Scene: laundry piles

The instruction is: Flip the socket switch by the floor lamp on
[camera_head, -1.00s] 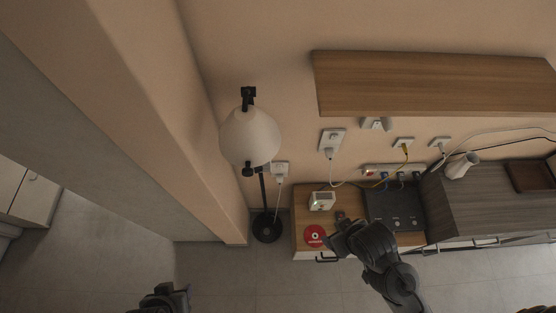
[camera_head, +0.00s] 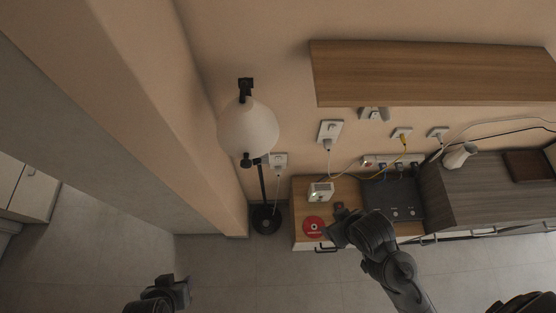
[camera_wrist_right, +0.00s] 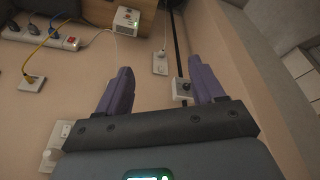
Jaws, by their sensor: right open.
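The floor lamp (camera_head: 249,128) has a white shade, a black pole and a round black base. A white wall socket (camera_head: 279,160) sits just right of its pole, with a plug and a cord running down; its switch position is too small to tell. In the right wrist view, a plugged socket (camera_wrist_right: 160,64) shows between my fingers, beside the black pole. My right gripper (camera_head: 338,232) is in front of the wooden cabinet, apart from that socket. Its purple fingers (camera_wrist_right: 162,85) are spread and empty. My left gripper (camera_head: 182,290) is low at left; its jaws are unclear.
The wooden cabinet (camera_head: 299,214) carries a white box (camera_head: 320,191), a red disc (camera_head: 313,227) and a black router (camera_head: 397,197). Other sockets (camera_head: 330,131) and a power strip (camera_head: 374,160) line the wall. A wooden shelf (camera_head: 430,76) juts out above. A wall corner stands left of the lamp.

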